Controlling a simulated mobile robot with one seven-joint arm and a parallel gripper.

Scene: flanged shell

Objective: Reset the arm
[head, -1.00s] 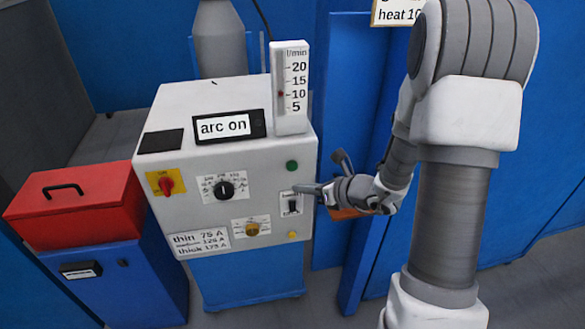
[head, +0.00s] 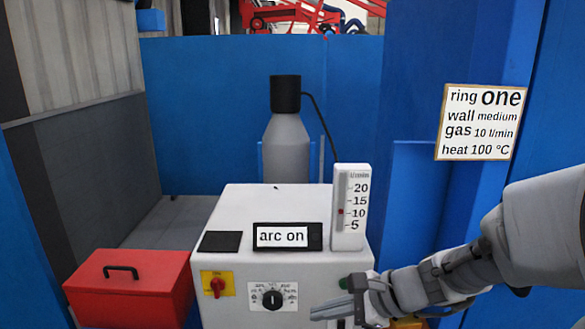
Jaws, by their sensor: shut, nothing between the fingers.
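My gripper (head: 328,309) is at the lower right of the head view, pointing left in front of the front panel of the white welding machine (head: 230,262). Its fingers are together with nothing seen between them. My arm comes in from the right edge. A gap or contact between the fingertips and the panel cannot be told. The machine's display (head: 287,236) reads "arc on". The gripper and forearm hide the panel's lower right part. A green button (head: 344,283) shows just above my gripper.
A red box (head: 130,285) with a black handle stands left of the machine. A flow gauge (head: 349,207) stands on the machine's top, with a grey gas bottle (head: 286,145) behind. A sign (head: 480,122) hangs on the blue wall at right, reading ring one, wall medium, gas 10 l/min, heat 100 °C.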

